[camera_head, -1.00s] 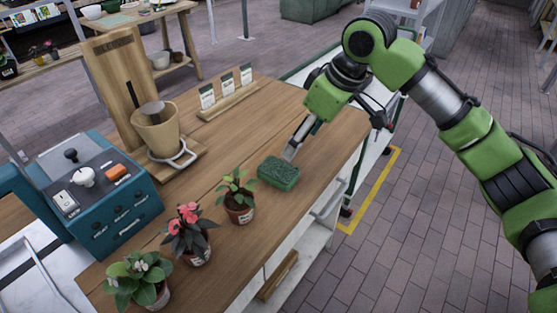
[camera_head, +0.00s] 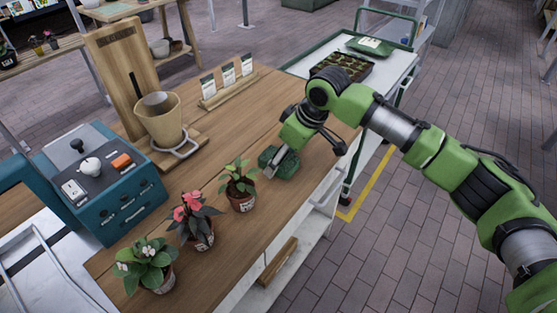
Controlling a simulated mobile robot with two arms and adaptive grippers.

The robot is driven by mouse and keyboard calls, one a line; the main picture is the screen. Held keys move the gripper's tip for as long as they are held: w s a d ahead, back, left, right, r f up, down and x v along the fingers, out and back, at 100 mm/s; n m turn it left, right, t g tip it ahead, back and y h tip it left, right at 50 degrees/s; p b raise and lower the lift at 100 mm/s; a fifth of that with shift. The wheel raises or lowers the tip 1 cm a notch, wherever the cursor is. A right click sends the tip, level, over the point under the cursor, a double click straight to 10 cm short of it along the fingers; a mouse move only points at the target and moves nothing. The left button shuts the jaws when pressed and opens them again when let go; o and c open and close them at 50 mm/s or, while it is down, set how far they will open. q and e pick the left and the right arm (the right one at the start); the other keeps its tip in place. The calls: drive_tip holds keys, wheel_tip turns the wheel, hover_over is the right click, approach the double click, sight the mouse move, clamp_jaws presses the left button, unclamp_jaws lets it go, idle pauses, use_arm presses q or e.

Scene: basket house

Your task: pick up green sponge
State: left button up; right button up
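The green sponge (camera_head: 287,170) lies on the wooden table top (camera_head: 215,265), to the right of the potted plants. My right gripper (camera_head: 274,166) has come down at the sponge, its fingers pointing down. One pale finger shows across the sponge's near side and covers part of it. The other finger is hidden behind the gripper, so I cannot tell whether the fingers have closed on the sponge. The sponge appears to rest on the table. My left gripper is not in view.
Three potted plants (camera_head: 201,240) stand in a row left of the sponge. A pour-over stand with a tan cone (camera_head: 160,117), a teal control box (camera_head: 128,212) and a card holder (camera_head: 229,92) stand farther back. A cart with a seedling tray (camera_head: 343,68) is beyond the table.

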drive_tip(key=shift+c, duration=0.5)
drive_tip(key=c, duration=0.7)
drive_tip(key=shift+r, duration=0.1)
drive_tip(key=shift+r, duration=0.4)
wheel_tip(320, 180, up, 2)
drive_tip(key=shift+r+b, duration=0.2)
drive_tip(key=shift+b, duration=0.4)
drive_tip(key=s+d+r, duration=0.1)
drive_tip(key=s+r, duration=0.2)
drive_tip(key=s, duration=0.1)
drive_tip(key=s+d+r+b, duration=0.1)
drive_tip(key=s+d+r, duration=0.1)
drive_tip(key=s+r, duration=0.1)
drive_tip(key=s+d+r, duration=0.2)
drive_tip(key=s+r, duration=0.1)
drive_tip(key=s, duration=0.3)
drive_tip(key=shift+d+r+b, duration=0.25)
drive_tip(key=shift+r+b, duration=0.15)
